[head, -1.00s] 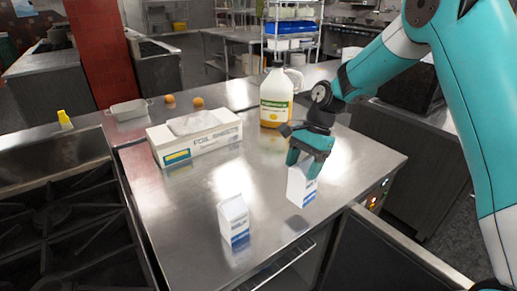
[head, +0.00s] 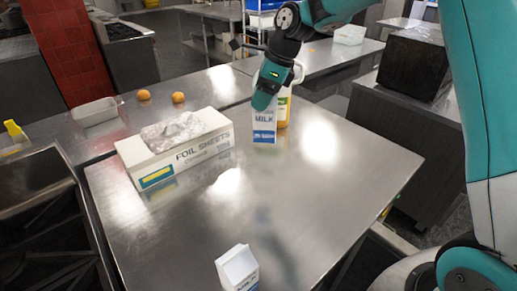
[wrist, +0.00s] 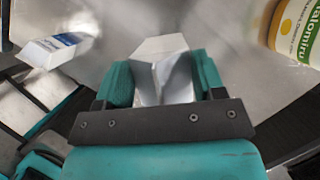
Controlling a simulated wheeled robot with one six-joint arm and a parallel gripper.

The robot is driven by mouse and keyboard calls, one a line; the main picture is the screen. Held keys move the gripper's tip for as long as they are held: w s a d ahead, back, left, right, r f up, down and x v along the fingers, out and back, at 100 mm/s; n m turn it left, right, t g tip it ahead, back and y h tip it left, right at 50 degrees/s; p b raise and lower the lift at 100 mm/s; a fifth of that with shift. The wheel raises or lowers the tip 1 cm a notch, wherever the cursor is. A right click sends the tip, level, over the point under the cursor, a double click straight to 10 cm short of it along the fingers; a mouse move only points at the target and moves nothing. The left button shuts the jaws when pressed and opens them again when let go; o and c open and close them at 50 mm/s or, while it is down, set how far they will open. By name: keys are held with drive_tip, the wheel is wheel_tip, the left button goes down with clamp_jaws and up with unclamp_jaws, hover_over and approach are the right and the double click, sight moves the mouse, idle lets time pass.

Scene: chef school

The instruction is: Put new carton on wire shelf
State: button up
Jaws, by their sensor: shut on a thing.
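My gripper (head: 266,98) is shut on a white milk carton (head: 265,132) with a blue band and the word MILK. The carton hangs upright, apparently above the steel counter (head: 330,200), in front of the jug. In the wrist view, the held carton (wrist: 165,75) is between the two teal fingers of my gripper (wrist: 163,85). A second white carton (head: 238,268) stands on the counter at the near edge of the head view; it also shows at upper left in the wrist view (wrist: 58,48). The wire shelf (head: 244,22) shows only in part at the top, behind my arm.
A foil sheets box (head: 180,152) lies on the counter's left. A jug (head: 284,108) with yellow contents is behind the held carton and at upper right in the wrist view (wrist: 297,28). The counter's middle is clear.

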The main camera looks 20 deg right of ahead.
wheel_tip(320, 180, down, 16)
drive_tip(key=p, duration=0.3)
drive_tip(key=shift+f, duration=0.1)
drive_tip(key=o, duration=1.5)
drive_tip(key=shift+o, duration=0.2)
